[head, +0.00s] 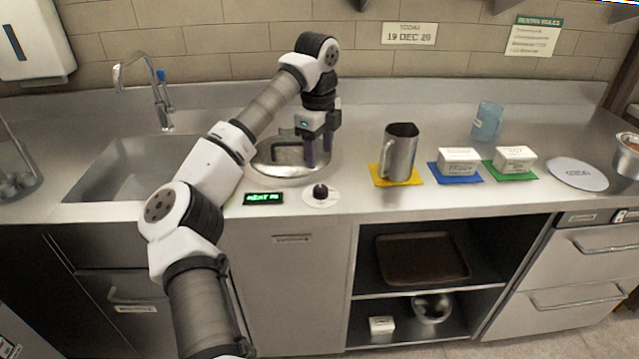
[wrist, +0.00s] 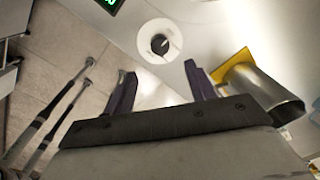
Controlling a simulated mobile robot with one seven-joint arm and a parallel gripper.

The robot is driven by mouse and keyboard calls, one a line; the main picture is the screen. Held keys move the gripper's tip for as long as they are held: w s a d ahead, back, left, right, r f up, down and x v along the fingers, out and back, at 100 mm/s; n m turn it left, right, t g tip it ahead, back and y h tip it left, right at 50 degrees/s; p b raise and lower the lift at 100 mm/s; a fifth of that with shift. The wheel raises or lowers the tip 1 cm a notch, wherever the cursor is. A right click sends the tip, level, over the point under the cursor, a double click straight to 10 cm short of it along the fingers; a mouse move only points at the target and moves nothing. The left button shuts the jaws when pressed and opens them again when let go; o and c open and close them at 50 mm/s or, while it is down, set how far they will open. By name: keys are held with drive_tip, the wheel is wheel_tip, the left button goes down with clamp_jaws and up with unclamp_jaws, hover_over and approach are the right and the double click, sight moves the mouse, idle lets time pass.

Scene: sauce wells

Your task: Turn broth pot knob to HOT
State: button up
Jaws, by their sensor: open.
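The black knob (head: 320,191) sits on a round white dial plate (head: 332,199) on the counter front, right of a small display with green text (head: 263,198). The lidded broth pot (head: 268,168) is set in the counter behind it, partly hidden by my arm. My gripper (head: 318,162) points down above the counter, behind the knob and at the right side of the pot. In the wrist view the knob (wrist: 160,44) lies beyond the open, empty fingers (wrist: 158,88), apart from them. The dial's markings are too small to read.
A metal pitcher (head: 401,153) stands on a yellow mat (head: 378,178) to the right. Small white boxes rest on a blue mat (head: 440,176) and a green mat (head: 530,172). A blue cup (head: 487,121) stands behind. A sink (head: 130,170) is left. The counter around the knob is clear.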

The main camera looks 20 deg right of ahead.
sight(321, 189)
drive_tip(key=f+p, duration=0.1)
drive_tip(key=f, duration=0.4)
drive_tip(key=f+p, duration=0.1)
drive_tip(key=f, duration=0.4)
drive_tip(key=shift+w+d+f, duration=0.1)
drive_tip(key=shift+w+d, duration=0.05)
drive_tip(key=shift+d, duration=0.05)
drive_tip(key=c, duration=1)
